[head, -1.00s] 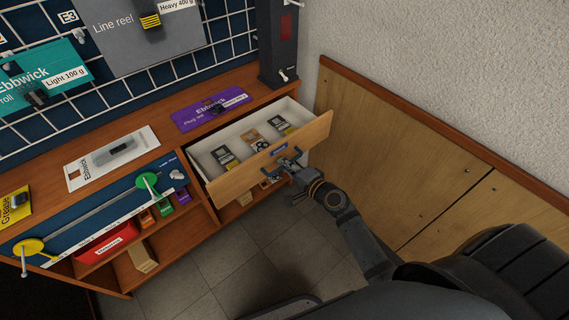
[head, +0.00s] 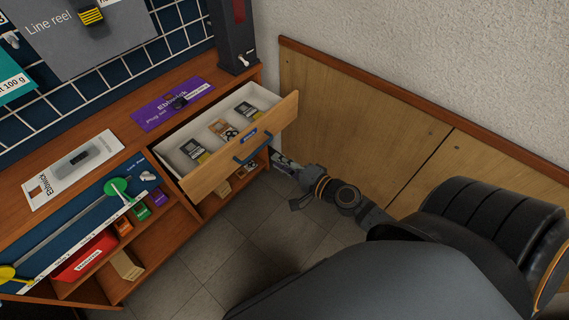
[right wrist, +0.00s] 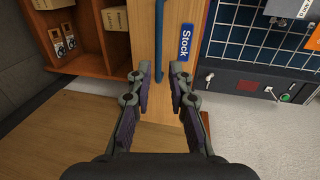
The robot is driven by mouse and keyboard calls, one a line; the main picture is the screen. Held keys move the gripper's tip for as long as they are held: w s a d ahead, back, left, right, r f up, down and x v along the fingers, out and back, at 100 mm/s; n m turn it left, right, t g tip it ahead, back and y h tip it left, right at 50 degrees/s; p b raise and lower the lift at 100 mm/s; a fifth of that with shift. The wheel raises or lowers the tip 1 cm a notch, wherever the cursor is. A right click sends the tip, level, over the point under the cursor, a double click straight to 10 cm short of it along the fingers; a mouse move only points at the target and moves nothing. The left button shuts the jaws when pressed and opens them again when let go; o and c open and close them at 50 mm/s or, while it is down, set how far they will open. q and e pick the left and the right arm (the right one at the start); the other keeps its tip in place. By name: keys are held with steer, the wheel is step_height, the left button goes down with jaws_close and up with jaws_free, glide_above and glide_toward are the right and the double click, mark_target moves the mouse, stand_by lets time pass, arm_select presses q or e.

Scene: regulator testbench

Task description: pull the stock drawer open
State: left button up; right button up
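The stock drawer (head: 228,160) stands pulled out of the wooden bench in the head view, with several small packs lying inside it. Its wooden front carries a blue bar handle (head: 252,149) and a blue label. The right wrist view shows the handle (right wrist: 159,38) and the label reading "Stock" (right wrist: 186,43). My right gripper (head: 279,162) is just off the drawer front, to the right of the handle. My left gripper is not in view.
The bench top (head: 95,152) holds a purple card (head: 172,104) and a white card (head: 72,170). A dark grey device (head: 232,35) stands at its right end. A wood-panelled wall (head: 350,110) is close on the right. Tiled floor (head: 225,245) is clear below the drawer.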

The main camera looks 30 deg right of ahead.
steer(key=shift+s+d+r, duration=0.1)
steer(key=shift+s+d, duration=0.15)
steer(key=shift+s, duration=0.4)
